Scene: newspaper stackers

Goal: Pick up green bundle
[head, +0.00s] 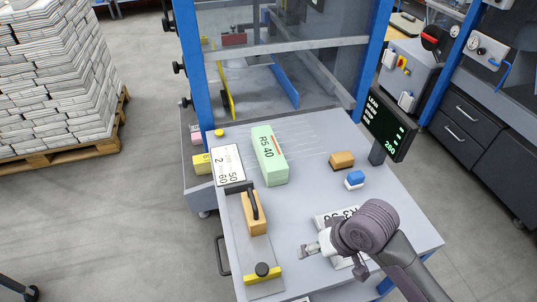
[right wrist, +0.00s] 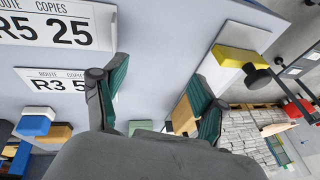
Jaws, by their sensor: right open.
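The green bundle (head: 270,160) is a long light-green block marked R5 40, lying on the grey table behind the handled block. A small green block, apparently the same bundle, shows low between the fingers in the right wrist view (right wrist: 140,127). My right gripper (head: 308,250) is over the front right of the table, nearer the front edge than the bundle and well apart from it. In the right wrist view its two dark-green-padded fingers (right wrist: 158,95) are spread, with nothing between them. My left gripper is in neither view.
A tan block with a black handle (head: 255,212) and a yellow bar with a black knob (head: 262,275) lie left of my right gripper. A tan block (head: 342,159), a blue-white block (head: 354,179) and a screen (head: 388,127) are at the right. A printed card (head: 228,165) lies left of the bundle.

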